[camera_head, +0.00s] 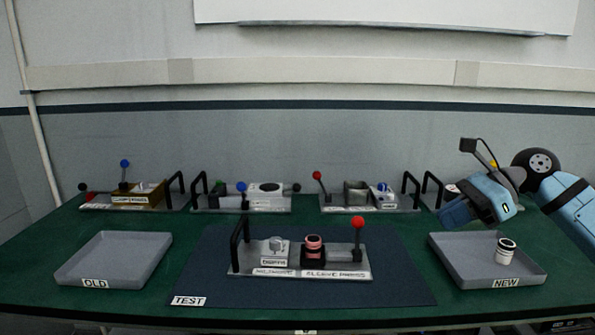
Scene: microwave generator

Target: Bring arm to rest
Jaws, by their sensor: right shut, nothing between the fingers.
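My right arm comes in from the right edge. Its blue gripper (456,212) hangs in the air over the back left part of the grey NEW tray (453,262), pointing down and left. It is shut and holds nothing. A small white and black cylinder (505,254) stands upright in the NEW tray, to the right of and below the gripper, apart from it. My left gripper is not in view.
A fixture plate (300,269) with a pink-topped part and red-knobbed lever stands on the dark TEST mat (200,262). The OLD tray (112,258) at left is empty. Several fixtures with handles line the table's back, one partly behind my right gripper.

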